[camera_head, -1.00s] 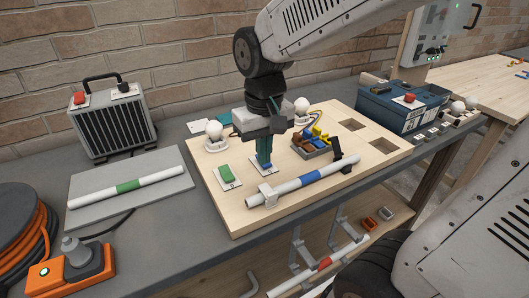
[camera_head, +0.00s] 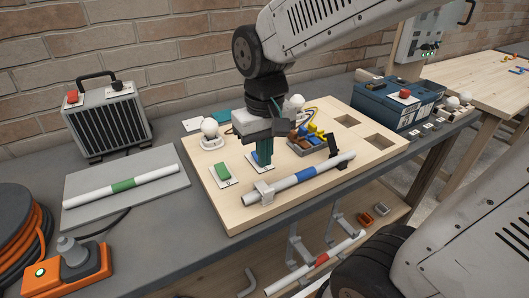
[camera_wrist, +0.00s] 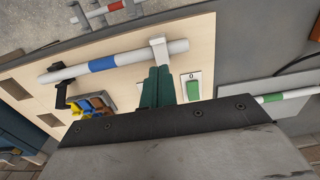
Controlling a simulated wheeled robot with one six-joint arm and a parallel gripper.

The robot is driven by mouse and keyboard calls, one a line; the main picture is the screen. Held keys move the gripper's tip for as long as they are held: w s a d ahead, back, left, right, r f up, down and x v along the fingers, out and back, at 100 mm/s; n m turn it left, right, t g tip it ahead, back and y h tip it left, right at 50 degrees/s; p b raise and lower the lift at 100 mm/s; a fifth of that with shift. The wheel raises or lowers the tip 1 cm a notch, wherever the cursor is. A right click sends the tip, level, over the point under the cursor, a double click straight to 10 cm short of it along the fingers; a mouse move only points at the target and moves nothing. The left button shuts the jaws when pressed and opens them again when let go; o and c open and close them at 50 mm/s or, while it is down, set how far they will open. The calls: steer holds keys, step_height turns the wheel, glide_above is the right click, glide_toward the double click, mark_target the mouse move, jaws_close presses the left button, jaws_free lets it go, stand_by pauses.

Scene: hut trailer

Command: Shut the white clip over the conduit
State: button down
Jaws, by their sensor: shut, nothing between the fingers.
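The white conduit (camera_head: 315,169) with a blue band lies along the front of the wooden board. The white clip (camera_head: 264,191) is around it near its left end; its upper part appears to cross over the conduit, but I cannot tell whether it is latched. The clip also shows in the wrist view (camera_wrist: 158,50). A black clip (camera_head: 336,148) near the right end has its flap standing up. My gripper (camera_head: 264,164) is shut and empty, its green fingers pointing down behind the conduit, over a switch plate with blue on it. I cannot tell whether they touch it.
A green switch (camera_head: 223,171) stands left of my fingers. White bulbs (camera_head: 210,129) and a tray of coloured connectors (camera_head: 306,142) sit further back. A grey plate with a green-banded tube (camera_head: 123,185) lies left of the board. The board's front edge is clear.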

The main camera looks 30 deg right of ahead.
steer(key=shift+r, duration=3)
steer(key=s+d+f+t, duration=0.1)
steer(key=s+d, duration=0.2)
steer(key=s, duration=0.8)
steer(key=shift+s+f, duration=0.35)
steer(key=shift+d, duration=0.15)
